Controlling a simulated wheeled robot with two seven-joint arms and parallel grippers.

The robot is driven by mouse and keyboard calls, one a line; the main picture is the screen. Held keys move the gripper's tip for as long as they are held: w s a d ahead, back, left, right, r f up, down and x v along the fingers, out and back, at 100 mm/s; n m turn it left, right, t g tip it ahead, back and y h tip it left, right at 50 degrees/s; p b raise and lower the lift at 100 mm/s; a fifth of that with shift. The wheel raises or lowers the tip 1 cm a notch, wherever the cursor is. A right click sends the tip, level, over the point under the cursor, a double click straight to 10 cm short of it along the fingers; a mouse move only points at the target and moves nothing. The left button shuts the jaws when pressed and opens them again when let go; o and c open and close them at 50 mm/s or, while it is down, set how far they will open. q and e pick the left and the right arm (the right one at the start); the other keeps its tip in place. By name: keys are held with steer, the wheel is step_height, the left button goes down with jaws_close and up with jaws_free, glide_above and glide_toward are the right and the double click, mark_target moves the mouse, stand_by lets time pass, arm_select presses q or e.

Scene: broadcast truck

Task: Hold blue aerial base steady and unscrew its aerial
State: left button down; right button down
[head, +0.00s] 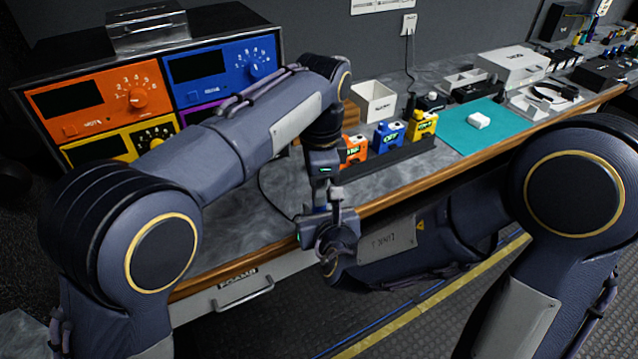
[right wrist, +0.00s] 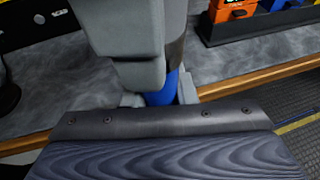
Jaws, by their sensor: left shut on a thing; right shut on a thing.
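In the right wrist view a short blue cylinder, which looks like the blue aerial base (right wrist: 163,92), stands upright between the grey fingertips of my right gripper (right wrist: 160,99), which is shut on it. A dark part, seemingly the aerial (right wrist: 176,52), continues straight up from it. My left gripper (head: 322,212) comes down from above and is shut there; its grey body (right wrist: 128,40) hides most of the aerial. In the head view my right gripper (head: 328,240) meets it from below, in front of the bench edge. The grippers hide the held parts there.
The bench (head: 250,205) runs behind, with a wood edge and a drawer handle (head: 243,295) below. A rack holds orange (head: 352,150), blue (head: 390,134) and yellow (head: 423,123) boxes. A white bin (head: 374,101), a teal mat (head: 470,135) and coloured panels (head: 100,98) stand further back.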

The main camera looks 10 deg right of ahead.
arm_select(q)
steer(key=shift+w+d+r+n, duration=0.1)
steer(key=shift+w+d+n, duration=0.05)
steer(key=shift+n, duration=0.85)
steer(key=c, duration=1.1)
jaws_free()
step_height(320, 180, up, 4)
steer(key=shift+r, duration=0.15)
steer(key=shift+c, duration=0.4)
steer(key=m, duration=0.3)
steer(key=r+m, duration=0.1)
steer(key=shift+s+d+m, duration=0.15)
steer(key=shift+s+m, duration=0.1)
steer(key=shift+m, duration=0.05)
steer(key=m, duration=0.2)
steer(key=r+m, duration=0.1)
steer(key=shift+r+m, duration=0.15)
steer(key=shift+m, duration=0.25)
steer(key=m, duration=0.1)
steer(key=r+m, duration=0.1)
steer(key=shift+w+a+r+m, duration=0.1)
steer(key=shift+a+m, duration=0.25)
steer(key=shift+m, duration=0.05)
steer(key=shift+f, duration=3.85)
